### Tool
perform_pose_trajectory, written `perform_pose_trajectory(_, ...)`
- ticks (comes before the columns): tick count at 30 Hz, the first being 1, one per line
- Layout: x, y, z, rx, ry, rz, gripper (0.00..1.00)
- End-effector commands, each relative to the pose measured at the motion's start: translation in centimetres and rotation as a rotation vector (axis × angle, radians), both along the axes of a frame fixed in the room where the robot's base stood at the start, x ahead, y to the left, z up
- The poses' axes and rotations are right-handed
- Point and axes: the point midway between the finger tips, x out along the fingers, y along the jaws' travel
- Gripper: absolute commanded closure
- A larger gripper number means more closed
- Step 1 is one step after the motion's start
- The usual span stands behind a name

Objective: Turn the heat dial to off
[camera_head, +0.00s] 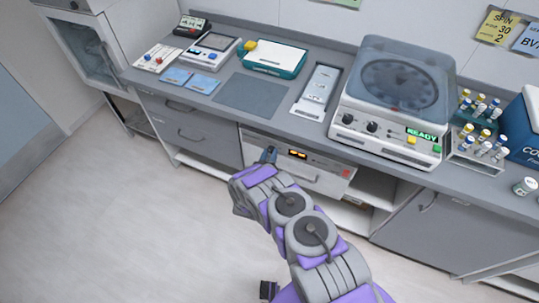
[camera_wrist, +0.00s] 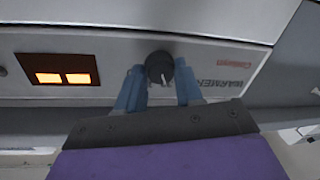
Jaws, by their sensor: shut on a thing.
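The heat dial (camera_wrist: 159,62) is a small round black knob with a pale pointer mark near its lower edge in the wrist view. It sits on the pale front panel of the warmer (camera_head: 325,181), below the counter. My gripper (camera_wrist: 160,72) has its two blue fingers on either side of the dial, shut on it. In the head view my gripper (camera_head: 268,156) is at the left part of the warmer front and hides the dial. A lit orange display (camera_wrist: 63,78) is beside the dial, and upside-down WARMER lettering (camera_wrist: 216,82) is on its other side.
The grey counter (camera_head: 250,94) runs above the warmer. On it stand a centrifuge (camera_head: 390,110) showing READY, a vial rack (camera_head: 472,157) and several small devices. A drawer unit (camera_head: 195,130) is left of the warmer. The floor (camera_head: 110,220) at left is clear.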

Motion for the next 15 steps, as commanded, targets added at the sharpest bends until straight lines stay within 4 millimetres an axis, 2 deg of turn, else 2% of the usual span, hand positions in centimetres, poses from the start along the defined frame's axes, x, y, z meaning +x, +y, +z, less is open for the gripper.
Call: perform_pose_trajectory(15,0.04,0.30,-0.03,-0.041,0.016,0.006,0.95)
